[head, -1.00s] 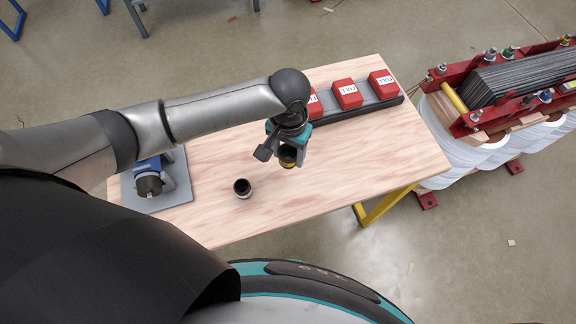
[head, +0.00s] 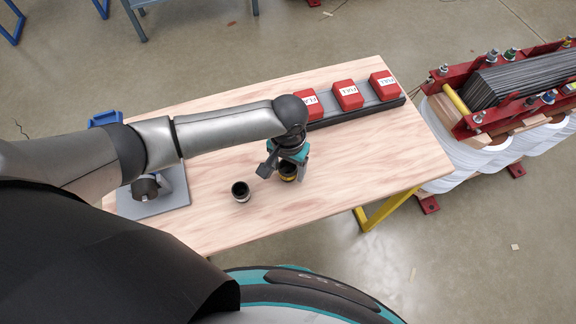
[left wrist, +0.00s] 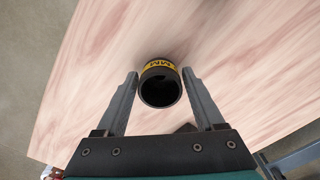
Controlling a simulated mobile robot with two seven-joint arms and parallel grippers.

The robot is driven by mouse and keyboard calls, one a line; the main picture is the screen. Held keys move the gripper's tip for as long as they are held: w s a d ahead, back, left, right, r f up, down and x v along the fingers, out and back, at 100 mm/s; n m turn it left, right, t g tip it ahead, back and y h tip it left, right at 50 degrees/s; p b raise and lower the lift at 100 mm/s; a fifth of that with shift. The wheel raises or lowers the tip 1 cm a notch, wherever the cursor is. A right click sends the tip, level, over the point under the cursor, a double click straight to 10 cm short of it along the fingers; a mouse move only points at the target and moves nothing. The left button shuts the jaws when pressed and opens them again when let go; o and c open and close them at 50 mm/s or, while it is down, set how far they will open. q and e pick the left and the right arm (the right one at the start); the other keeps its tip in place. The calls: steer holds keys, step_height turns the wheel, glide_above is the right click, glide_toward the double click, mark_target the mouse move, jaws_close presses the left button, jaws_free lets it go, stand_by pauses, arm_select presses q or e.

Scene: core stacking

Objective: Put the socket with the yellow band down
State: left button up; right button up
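The socket with the yellow band (head: 288,172) is a short black cylinder with an open dark mouth. It is low over the wooden table; I cannot tell whether its base touches the wood. My left gripper (head: 286,168) is above it, with a finger on each side. In the left wrist view the socket (left wrist: 160,84) sits upright between the tips of my left gripper (left wrist: 160,74), which look closed against its sides. The yellow band with dark lettering is at its far side. My right gripper is not in view.
A second dark socket (head: 241,191) stands on the table (head: 370,160) just left of the gripper. A grey plate (head: 170,203) with a fixture is at the left. A dark rail with red boxes (head: 348,95) lies along the back. Bare wood lies to the right.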

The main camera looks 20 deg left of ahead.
arm_select(q)
steer(key=shift+o, duration=1.2)
steer(key=shift+r, duration=0.1)
step_height(320, 180, up, 12)
steer(key=p, duration=0.3)
steer(key=shift+p, duration=0.35)
